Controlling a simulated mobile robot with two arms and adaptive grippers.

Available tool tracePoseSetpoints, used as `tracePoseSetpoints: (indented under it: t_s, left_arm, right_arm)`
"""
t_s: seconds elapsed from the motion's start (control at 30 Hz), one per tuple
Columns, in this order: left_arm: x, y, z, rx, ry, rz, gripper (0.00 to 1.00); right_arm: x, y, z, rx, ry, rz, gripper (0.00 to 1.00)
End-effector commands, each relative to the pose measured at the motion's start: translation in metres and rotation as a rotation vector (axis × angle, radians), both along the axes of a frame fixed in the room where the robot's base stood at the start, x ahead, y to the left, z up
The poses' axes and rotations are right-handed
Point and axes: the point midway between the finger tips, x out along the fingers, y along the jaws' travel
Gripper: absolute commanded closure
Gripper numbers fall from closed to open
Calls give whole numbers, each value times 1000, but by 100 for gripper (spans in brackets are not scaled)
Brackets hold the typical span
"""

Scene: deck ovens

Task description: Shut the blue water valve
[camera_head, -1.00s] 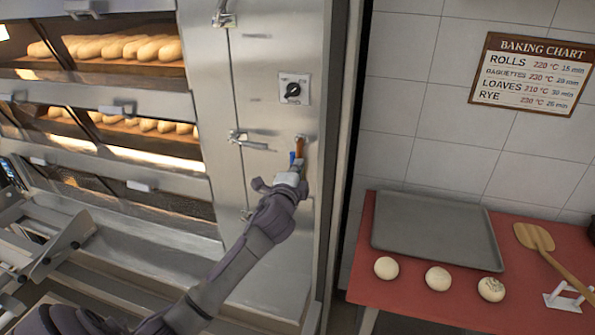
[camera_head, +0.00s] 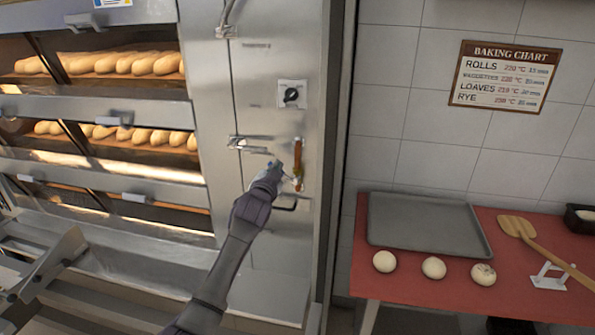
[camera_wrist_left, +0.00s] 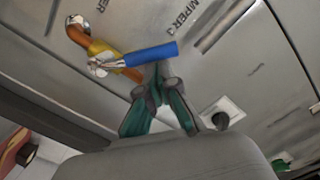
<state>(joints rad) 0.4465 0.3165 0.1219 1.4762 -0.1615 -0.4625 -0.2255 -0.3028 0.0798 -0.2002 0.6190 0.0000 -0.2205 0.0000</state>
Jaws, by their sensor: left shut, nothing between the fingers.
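The water valve shows best in the left wrist view, with a yellow brass body (camera_wrist_left: 101,53) on a copper pipe (camera_wrist_left: 78,34) and a blue lever handle (camera_wrist_left: 150,55). The lever sticks out at an angle across the pipe's line. My left gripper (camera_wrist_left: 160,80) is shut and empty, its tips close against the underside of the lever; I cannot tell whether they touch. In the head view my left gripper (camera_head: 278,169) is just left of the upright copper pipe (camera_head: 298,155) on the steel panel. It hides the blue lever there. My right gripper is not in view.
A black knob (camera_head: 291,95) and a metal damper handle (camera_head: 250,145) are on the panel near the arm. A dark handle (camera_head: 287,208) sits just below the gripper. Ovens with baguettes (camera_head: 125,62) stand left; a red table (camera_head: 375,282) with a tray (camera_head: 425,222) stands right.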

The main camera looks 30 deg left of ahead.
Motion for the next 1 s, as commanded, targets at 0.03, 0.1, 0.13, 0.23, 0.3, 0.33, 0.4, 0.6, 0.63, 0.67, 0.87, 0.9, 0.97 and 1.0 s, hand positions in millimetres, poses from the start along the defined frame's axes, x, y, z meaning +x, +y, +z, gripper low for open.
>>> tracePoseSetpoints:
  t_s: [0.03,0.1,0.13,0.23,0.3,0.33,0.4,0.6,0.63,0.67,0.87,0.9,0.97,1.0]
  left_arm:
    - [-1,3,-3,-43,-12,1,100]
    - [-2,6,-7,-107,-31,1,100]
    - [-3,8,-9,-135,-39,0,100]
    - [-4,12,-14,-223,-67,0,100]
    - [-5,15,-18,-282,-86,1,100]
    - [-5,16,-20,-306,-94,1,100]
    - [-6,18,-23,-360,-111,0,100]
    - [-7,22,-31,-488,-152,1,100]
    - [-7,22,-32,-506,-157,0,100]
    - [-7,23,-33,-521,-163,0,100]
    - [-8,24,-38,-590,-187,0,100]
    - [-8,25,-38,-599,-189,-1,100]
    - [-8,25,-39,-608,-192,-1,100]
    - [-8,25,-39,-613,-194,0,100]
  right_arm:
    - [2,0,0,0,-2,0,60]
    - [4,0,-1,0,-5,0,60]
    - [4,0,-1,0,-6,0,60]
    - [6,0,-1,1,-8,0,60]
    - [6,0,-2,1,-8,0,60]
    - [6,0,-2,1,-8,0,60]
    - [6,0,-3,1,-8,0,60]
    - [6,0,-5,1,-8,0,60]
    - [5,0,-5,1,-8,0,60]
    - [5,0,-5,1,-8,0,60]
    - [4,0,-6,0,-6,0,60]
    - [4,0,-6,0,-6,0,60]
    - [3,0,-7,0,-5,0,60]
    - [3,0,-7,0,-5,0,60]
